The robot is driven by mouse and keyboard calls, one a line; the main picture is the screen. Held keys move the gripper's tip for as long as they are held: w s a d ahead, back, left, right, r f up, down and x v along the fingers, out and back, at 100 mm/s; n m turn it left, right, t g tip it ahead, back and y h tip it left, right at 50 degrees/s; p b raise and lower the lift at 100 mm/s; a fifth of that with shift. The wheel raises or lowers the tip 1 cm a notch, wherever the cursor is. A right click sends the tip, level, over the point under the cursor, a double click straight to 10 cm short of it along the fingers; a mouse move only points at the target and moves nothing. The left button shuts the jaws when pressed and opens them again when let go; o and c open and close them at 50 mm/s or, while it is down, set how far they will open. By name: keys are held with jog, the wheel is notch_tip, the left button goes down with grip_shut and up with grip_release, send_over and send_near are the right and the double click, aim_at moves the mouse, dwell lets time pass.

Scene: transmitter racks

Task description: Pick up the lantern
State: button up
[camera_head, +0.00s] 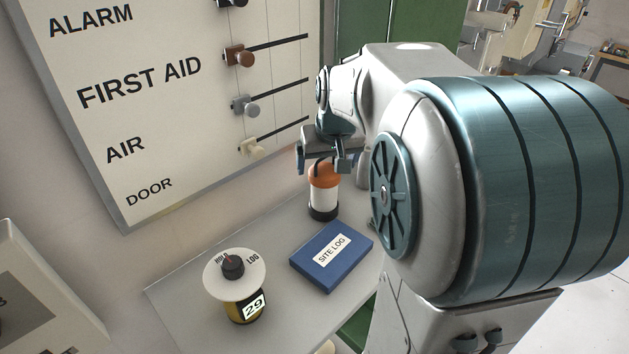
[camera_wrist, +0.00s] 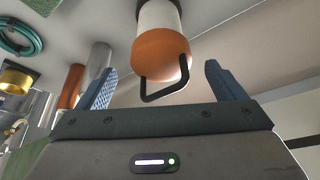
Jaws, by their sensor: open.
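The lantern (camera_head: 323,192) stands upright on the grey table, with an orange top, a white body and a dark base. In the wrist view the lantern (camera_wrist: 161,50) shows its orange cap and black wire handle (camera_wrist: 166,90). My gripper (camera_head: 329,165) is just above the lantern's top. In the wrist view my gripper (camera_wrist: 160,85) has its two blue fingers apart, one on each side of the handle, with nothing held. I cannot tell whether a finger touches the lantern.
A blue SITE LOG book (camera_head: 331,256) lies in front of the lantern. A round dial device (camera_head: 236,285) marked 29 stands at the table's left. The grey table (camera_head: 185,280) has free room at the left.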

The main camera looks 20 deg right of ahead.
aim_at(325, 169)
jog(key=shift+x, duration=1.95)
jog(key=shift+a+r, duration=0.1)
jog(key=c, duration=1.7)
